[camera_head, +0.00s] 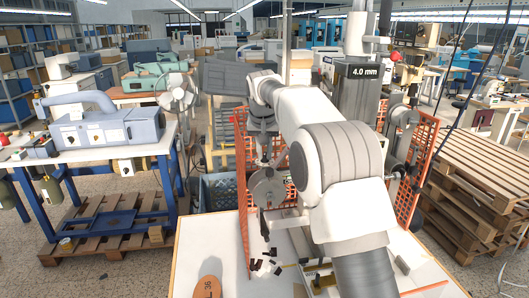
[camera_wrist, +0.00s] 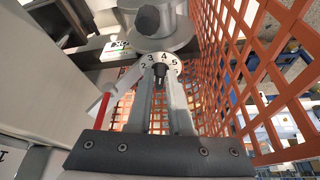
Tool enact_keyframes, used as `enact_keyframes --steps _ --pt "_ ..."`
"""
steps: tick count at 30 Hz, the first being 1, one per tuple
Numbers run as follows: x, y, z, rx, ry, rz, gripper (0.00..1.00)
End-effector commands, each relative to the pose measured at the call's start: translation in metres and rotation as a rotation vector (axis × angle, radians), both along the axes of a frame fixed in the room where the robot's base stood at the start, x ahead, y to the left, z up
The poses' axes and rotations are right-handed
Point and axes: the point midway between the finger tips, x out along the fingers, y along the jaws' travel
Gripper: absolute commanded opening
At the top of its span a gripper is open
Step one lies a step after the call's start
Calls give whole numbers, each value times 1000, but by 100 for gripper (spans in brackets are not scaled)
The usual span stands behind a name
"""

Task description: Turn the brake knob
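A small black knob (camera_wrist: 160,72) sits on a pale dial (camera_wrist: 146,62) marked 2, 3, 4 and 5 in the wrist view. The 4 stands just above the knob. My gripper (camera_wrist: 160,83) reaches up to the dial, its two pale fingers apart on either side of the knob. Whether they press on it or only straddle it is unclear. A larger dark knob (camera_wrist: 148,19) stands on a round metal part above the dial. In the head view my own arm hides the gripper and the dial. A display (camera_head: 365,72) reads 4.0 mm.
Orange mesh guards (camera_head: 412,165) stand at the sides; in the wrist view the mesh (camera_wrist: 245,75) is close on the right. A red-ended lever (camera_wrist: 104,104) lies left of my fingers. Pallets (camera_head: 480,180) are stacked at right, and a blue-framed table (camera_head: 100,155) stands left.

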Motion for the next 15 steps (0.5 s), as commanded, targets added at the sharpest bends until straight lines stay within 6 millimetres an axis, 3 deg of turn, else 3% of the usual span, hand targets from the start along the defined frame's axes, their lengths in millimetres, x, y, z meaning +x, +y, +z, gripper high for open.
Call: enact_keyframes --steps 3,15 --pt "0 0 0 0 0 0 0" --pt "0 2 1 -1 -1 -51 0"
